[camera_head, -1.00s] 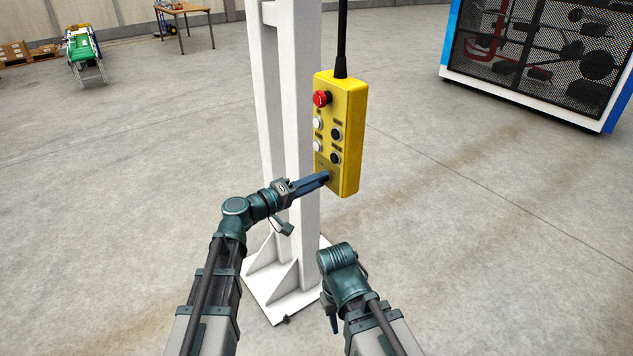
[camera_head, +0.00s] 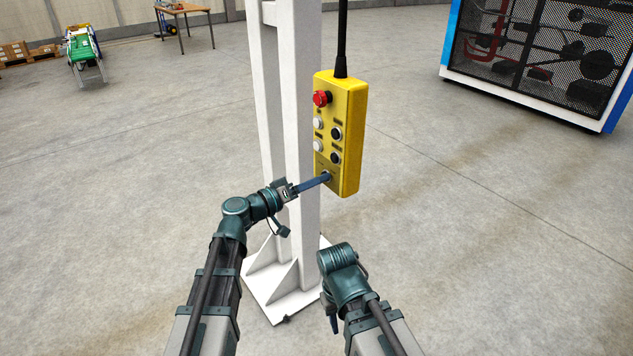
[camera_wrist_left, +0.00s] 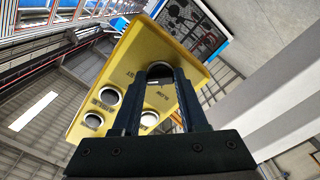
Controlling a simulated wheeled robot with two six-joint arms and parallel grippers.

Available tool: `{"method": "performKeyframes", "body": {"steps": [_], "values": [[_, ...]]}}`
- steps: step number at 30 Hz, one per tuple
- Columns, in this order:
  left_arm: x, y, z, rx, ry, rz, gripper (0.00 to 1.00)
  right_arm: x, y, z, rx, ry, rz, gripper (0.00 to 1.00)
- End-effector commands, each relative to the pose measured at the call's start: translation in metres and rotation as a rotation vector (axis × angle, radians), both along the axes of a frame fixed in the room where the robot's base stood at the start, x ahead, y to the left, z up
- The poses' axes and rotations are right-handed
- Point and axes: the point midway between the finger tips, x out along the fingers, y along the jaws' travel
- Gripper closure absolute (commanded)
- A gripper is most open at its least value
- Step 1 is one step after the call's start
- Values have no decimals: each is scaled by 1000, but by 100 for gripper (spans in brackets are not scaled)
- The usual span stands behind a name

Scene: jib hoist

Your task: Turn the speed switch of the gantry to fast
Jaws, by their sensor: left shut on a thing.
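The yellow pendant control box (camera_head: 350,125) hangs on a black cable beside a white post. Its speed switch, a dark round knob (camera_wrist_left: 160,71), shows between the fingers in the left wrist view, near the printed words SLOW and FAST. I cannot tell which way the knob points. My left gripper (camera_head: 327,177) reaches the lower front of the box and is shut on the switch knob; its fingertips hide the knob in the head view. The fingers (camera_wrist_left: 158,88) lie on both sides of the knob. My right gripper (camera_head: 333,323) points down, mostly hidden behind its own wrist.
A red stop button (camera_head: 321,98) and several white and black push buttons sit above the switch. The white post (camera_head: 301,130) stands close behind my left wrist, with a footplate (camera_head: 282,300) on the floor. Open floor lies to the right.

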Motion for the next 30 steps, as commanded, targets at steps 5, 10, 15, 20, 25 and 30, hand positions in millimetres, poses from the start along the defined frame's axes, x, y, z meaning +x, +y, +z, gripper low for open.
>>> {"method": "performKeyframes", "body": {"steps": [5, 10, 15, 20, 25, 30], "values": [[-2, 0, -2, 7, -1, -2, 100, 0, 0, 0, 0, 0, 0, 62], [-1, 0, -1, 6, -1, -3, 40, 0, 0, 0, 0, 0, 0, 62], [-1, 0, -1, 3, 0, -1, 28, 0, 0, 0, 0, 0, 0, 62], [-1, 0, -1, 2, 0, -1, 28, 0, 0, 0, 0, 0, 0, 62], [-8, 11, 0, 2, 0, 1, 28, 0, 0, 0, 0, 0, 0, 62], [-29, 38, 0, 2, 0, 4, 28, 0, 0, 0, 0, 0, 0, 62]]}}
